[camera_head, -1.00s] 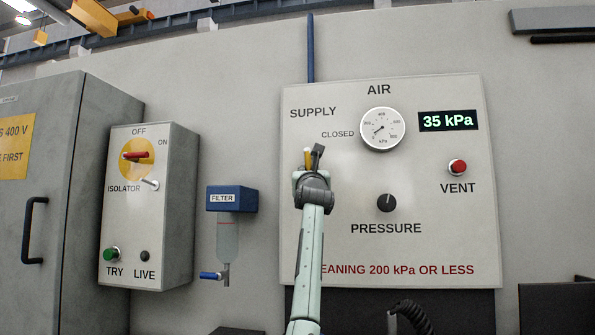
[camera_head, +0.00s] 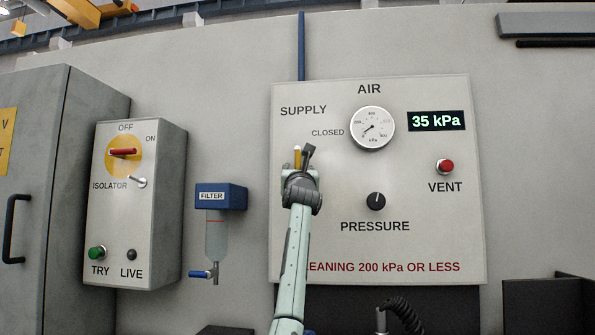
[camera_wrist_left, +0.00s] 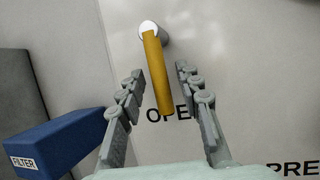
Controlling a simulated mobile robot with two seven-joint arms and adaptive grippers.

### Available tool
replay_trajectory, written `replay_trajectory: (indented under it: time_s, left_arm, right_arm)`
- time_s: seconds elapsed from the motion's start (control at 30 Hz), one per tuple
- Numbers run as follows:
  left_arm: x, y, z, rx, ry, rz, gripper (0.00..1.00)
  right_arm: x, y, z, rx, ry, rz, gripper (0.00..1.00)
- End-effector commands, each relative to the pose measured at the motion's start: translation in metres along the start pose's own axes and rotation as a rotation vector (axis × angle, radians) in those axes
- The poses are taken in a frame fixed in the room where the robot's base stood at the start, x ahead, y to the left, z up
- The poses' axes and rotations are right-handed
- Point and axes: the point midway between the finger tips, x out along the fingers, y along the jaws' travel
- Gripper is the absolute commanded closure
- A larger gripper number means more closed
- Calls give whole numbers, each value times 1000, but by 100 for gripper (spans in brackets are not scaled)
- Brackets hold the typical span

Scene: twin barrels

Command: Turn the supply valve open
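The yellow supply valve handle (camera_head: 297,155) is on the air panel below the word SUPPLY, partly hidden by my left gripper (camera_head: 302,165). In the left wrist view the handle (camera_wrist_left: 158,75) runs down from its round pivot, its lower end over the partly hidden word OPEN. My left gripper (camera_wrist_left: 160,73) is open there, one finger on each side of the handle, with visible gaps. In the head view CLOSED is printed to the handle's upper right. The pressure display (camera_head: 436,121) reads 35 kPa. My right gripper is not in view.
The panel also has a round gauge (camera_head: 372,128), a black pressure knob (camera_head: 376,201) and a red vent button (camera_head: 445,167). Left of it are the blue filter (camera_head: 219,197) and the isolator box (camera_head: 131,205). A black coiled hose (camera_head: 402,312) is below.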

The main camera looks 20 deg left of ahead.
Motion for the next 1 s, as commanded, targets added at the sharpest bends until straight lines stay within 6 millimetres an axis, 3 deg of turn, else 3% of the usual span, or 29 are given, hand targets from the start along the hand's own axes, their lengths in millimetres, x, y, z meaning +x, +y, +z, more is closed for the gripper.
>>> replay_trajectory:
  time_s: [0.27, 0.43, 0.8, 1.0]
  left_arm:
    - [-1, 0, 1, -2, -1, 0, 64]
    - [-12, 0, 0, -2, -2, 1, 64]
    - [-84, 0, 0, -3, -2, -1, 64]
    - [-112, 0, 0, -2, -1, 0, 64]
  right_arm:
    - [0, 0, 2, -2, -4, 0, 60]
    - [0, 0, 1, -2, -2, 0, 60]
    - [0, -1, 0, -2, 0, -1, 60]
    - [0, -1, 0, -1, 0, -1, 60]
